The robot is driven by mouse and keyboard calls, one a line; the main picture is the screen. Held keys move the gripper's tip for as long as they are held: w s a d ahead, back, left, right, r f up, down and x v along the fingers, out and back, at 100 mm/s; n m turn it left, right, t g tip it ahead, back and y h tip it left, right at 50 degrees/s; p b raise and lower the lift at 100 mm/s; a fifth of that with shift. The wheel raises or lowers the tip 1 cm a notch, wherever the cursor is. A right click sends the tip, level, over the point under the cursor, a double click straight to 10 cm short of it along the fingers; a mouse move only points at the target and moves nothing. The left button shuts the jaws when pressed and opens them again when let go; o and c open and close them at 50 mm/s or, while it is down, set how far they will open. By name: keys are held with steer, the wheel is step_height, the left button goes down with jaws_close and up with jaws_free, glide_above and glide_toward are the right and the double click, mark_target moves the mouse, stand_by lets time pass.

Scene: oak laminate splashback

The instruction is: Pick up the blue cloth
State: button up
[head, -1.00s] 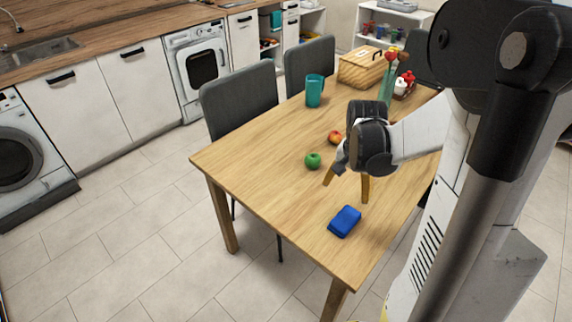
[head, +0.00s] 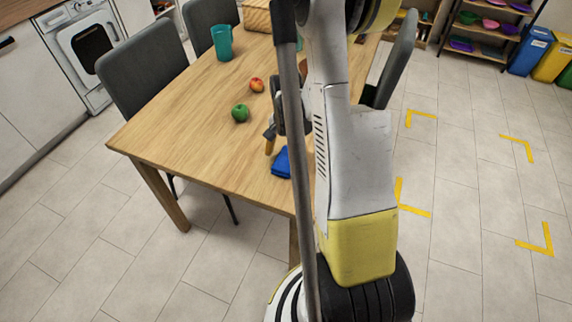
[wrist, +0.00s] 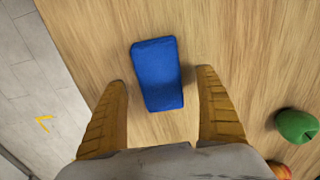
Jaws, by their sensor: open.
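The blue cloth (wrist: 157,75) is a folded block lying on the wooden table, near its edge. It also shows in the head view (head: 282,162), partly hidden behind my arm. My gripper (wrist: 162,80) is open, with its two yellow-brown fingers apart on either side of the near end of the cloth in the wrist view. Nothing is between the fingers' grip surfaces in contact that I can see. In the head view only one finger of my gripper (head: 270,143) shows clearly, just above and beside the cloth; my arm hides the rest.
A green apple (head: 240,113) and a red apple (head: 257,85) lie on the table (head: 190,130) near the cloth. A teal pitcher (head: 222,43) and a wicker basket (head: 257,15) stand farther back. Grey chairs (head: 140,65) line the table's left side.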

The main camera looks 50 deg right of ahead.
mark_target(290, 158)
step_height(290, 158, down, 2)
steer(key=shift+f+b, duration=0.15)
steer(key=shift+b, duration=0.15)
steer(key=c, duration=1.3)
steer(key=shift+o, duration=0.2)
steer(key=shift+r, duration=0.2)
steer(key=r+p, duration=0.2)
steer(key=r, duration=0.1)
steer(key=d+r+p, duration=0.1)
steer(key=r, duration=0.1)
steer(key=shift+s, duration=0.4)
steer(key=s+d+r+p, duration=0.3)
steer(key=s+d+r, duration=0.3)
steer(key=d, duration=0.2)
steer(key=shift+s+p, duration=0.3)
steer(key=shift+p, duration=0.05)
